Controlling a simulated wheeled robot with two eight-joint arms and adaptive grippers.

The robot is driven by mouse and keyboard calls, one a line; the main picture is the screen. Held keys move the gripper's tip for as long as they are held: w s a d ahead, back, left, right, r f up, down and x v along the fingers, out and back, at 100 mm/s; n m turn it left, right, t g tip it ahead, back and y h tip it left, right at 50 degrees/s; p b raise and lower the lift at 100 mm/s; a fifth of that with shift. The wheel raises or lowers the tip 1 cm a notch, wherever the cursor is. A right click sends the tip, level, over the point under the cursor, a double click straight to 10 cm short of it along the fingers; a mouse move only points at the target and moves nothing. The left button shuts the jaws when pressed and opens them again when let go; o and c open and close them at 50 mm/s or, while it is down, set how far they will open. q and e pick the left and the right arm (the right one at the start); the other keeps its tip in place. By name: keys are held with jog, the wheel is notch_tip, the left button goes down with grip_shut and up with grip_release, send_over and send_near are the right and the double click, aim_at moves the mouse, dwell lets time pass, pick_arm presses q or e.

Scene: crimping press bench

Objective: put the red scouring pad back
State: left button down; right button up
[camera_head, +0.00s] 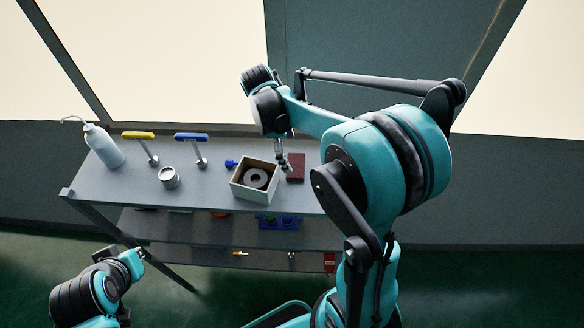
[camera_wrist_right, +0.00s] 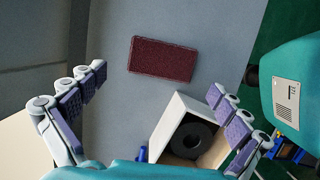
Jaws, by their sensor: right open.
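The red scouring pad (camera_head: 295,168) is a flat dark red block lying on the grey bench top, just right of an open box. In the right wrist view the pad (camera_wrist_right: 162,59) lies flat and whole. My right gripper (camera_head: 282,158) is partly hidden by its own arm in the head view, over the bench near the pad and box. In the right wrist view my right gripper (camera_wrist_right: 157,82) has its fingers wide apart with nothing between them, and the pad shows beyond the fingertips. My left arm shows at lower left, but its gripper cannot be made out.
The open box (camera_head: 238,190) holds a dark ring (camera_head: 256,178). A lower shelf (camera_head: 180,255) carries small parts.

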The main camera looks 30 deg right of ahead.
aim_at(296, 165)
jog(key=x, duration=0.5)
jog(key=shift+s, duration=0.2)
jog(key=c, duration=0.8)
jog(key=shift+o, duration=0.2)
jog(key=shift+r, duration=0.2)
